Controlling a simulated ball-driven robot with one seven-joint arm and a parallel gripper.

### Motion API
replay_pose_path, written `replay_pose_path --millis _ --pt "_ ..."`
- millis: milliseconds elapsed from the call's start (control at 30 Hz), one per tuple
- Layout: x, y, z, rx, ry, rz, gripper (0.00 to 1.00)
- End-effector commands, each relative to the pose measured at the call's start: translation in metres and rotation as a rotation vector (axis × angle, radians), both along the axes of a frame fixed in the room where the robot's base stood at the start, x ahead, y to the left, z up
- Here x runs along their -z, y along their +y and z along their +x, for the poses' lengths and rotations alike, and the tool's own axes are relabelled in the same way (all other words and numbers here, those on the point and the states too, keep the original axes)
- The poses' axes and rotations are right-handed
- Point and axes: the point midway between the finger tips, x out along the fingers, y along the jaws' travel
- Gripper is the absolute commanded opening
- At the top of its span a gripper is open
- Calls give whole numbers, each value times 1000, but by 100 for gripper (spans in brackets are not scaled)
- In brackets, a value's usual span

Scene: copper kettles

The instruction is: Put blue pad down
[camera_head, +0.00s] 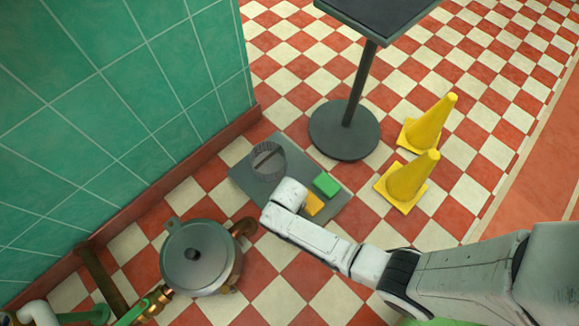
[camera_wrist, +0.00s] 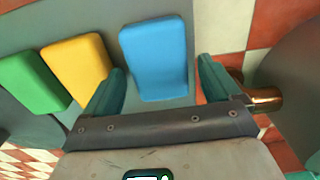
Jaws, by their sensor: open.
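The blue pad (camera_wrist: 156,55) lies on the grey mat (camera_wrist: 100,14) in the wrist view. My gripper (camera_wrist: 160,80) is open, with one teal finger on either side of the near part of the blue pad. A gap shows between the pad and the right finger; the left finger is close to the pad, and I cannot tell if it touches. A yellow pad (camera_wrist: 75,70) and a green pad (camera_wrist: 33,82) lie to the left. In the head view my arm hides the blue pad and my fingers, above the mat (camera_head: 245,180).
A round ribbed container (camera_head: 267,160) stands on the mat. A lidded kettle (camera_head: 200,255) is in front of it, near pipes. A table with a round base (camera_head: 343,130) and two yellow cones (camera_head: 408,181) (camera_head: 430,122) stand behind and right. The green tiled wall (camera_head: 120,90) bounds the left.

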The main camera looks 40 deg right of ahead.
Motion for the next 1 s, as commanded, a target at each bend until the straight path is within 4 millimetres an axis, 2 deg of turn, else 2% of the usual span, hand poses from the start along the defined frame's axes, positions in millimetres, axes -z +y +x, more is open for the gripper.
replay_pose_path --millis 300,500,700,1000 --pt "-63 0 0 0 -2 0 90" --pt "-98 0 0 0 0 0 90" --pt "-115 0 0 0 1 0 90" --pt "-124 -3 -3 3 -4 1 90"
